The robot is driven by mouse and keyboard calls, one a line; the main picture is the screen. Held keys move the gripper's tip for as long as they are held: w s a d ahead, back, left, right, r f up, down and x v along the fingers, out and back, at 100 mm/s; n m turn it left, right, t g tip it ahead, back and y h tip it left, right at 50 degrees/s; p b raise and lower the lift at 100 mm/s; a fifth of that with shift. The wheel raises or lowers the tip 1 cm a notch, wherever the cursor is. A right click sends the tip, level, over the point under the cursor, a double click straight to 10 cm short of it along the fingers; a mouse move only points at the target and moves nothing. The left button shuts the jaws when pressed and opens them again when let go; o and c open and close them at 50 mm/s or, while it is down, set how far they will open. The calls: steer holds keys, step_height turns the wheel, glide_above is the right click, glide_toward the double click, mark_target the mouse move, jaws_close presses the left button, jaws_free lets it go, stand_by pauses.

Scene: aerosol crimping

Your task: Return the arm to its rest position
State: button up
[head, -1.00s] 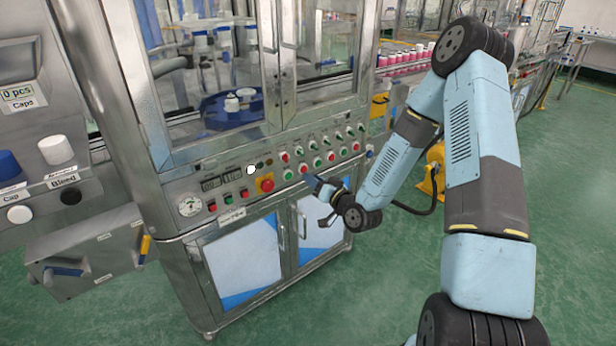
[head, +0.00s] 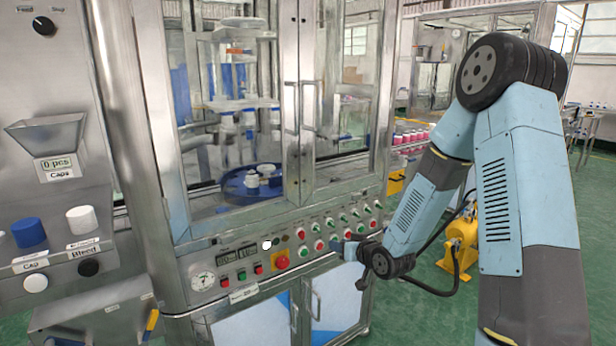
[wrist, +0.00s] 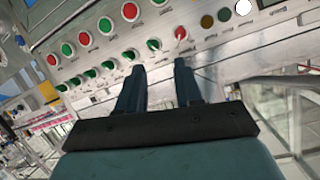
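My arm (head: 510,165) reaches from the right side of the head view, bent at the elbow, toward the machine's front. My gripper (head: 340,247) is in front of the lower right part of the button panel (head: 242,292). It looks small and partly hidden by the wrist there. In the wrist view, the two fingers of my gripper (wrist: 160,68) stand apart with nothing between them. I cannot tell whether the fingertips touch the panel.
A glass-doored machine cabinet (head: 305,100) stands close before me, with a blue turntable (head: 235,190) inside. A red emergency button (head: 281,262) is left of my gripper. A caps station (head: 55,235) is at the left. A yellow pump (head: 462,240) stands behind my arm. Green floor shows at right.

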steer(key=s+d+r+m+g+h, duration=0.1)
steer(key=s+d+r+h, duration=0.2)
steer(key=s+d+r, duration=0.35)
steer(key=s+d+r+g+h, duration=0.2)
steer(key=s+d+r+h, duration=0.2)
steer(key=r, duration=0.6)
steer(key=s+d+r+m+g, duration=0.1)
steer(key=s+r, duration=0.3)
steer(key=s, duration=0.8)
steer(key=s+d+r+m+g, duration=0.1)
steer(key=s+r, duration=0.4)
steer(key=s, duration=0.7)
steer(key=shift+s+d+r+m+g, duration=0.2)
steer(key=shift+d+m+g, duration=0.15)
steer(key=shift+g, duration=0.25)
